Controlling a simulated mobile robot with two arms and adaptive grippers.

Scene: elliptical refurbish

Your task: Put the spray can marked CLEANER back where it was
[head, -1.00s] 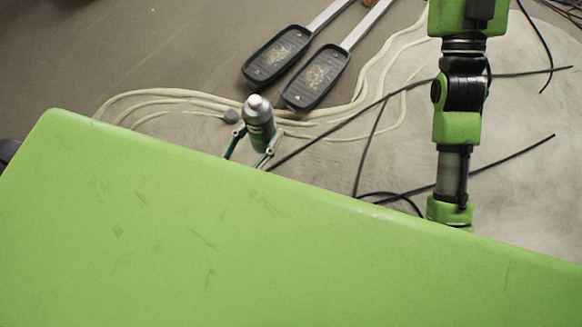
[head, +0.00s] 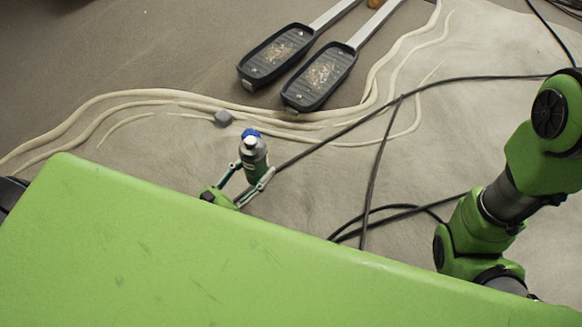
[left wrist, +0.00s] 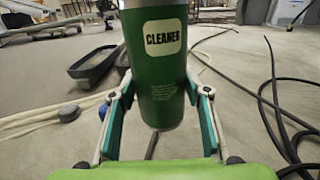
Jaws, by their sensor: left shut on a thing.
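The spray can (head: 254,160) is green with a grey top. Its CLEANER label (left wrist: 163,39) faces the left wrist camera. My left gripper (head: 249,181) is shut around the can, with one finger on each side; it also shows in the left wrist view (left wrist: 160,112). The can looks upright. Its base seems clear of the floor in the left wrist view, though the exact height is hard to tell. My right arm comes in at the right of the head view, but its gripper is not visible.
A small blue object (head: 250,132) lies just beyond the can, partly hidden. A grey block (head: 223,118) lies beside pale cables (head: 150,95). Black cables (head: 372,180) cross the floor at right.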

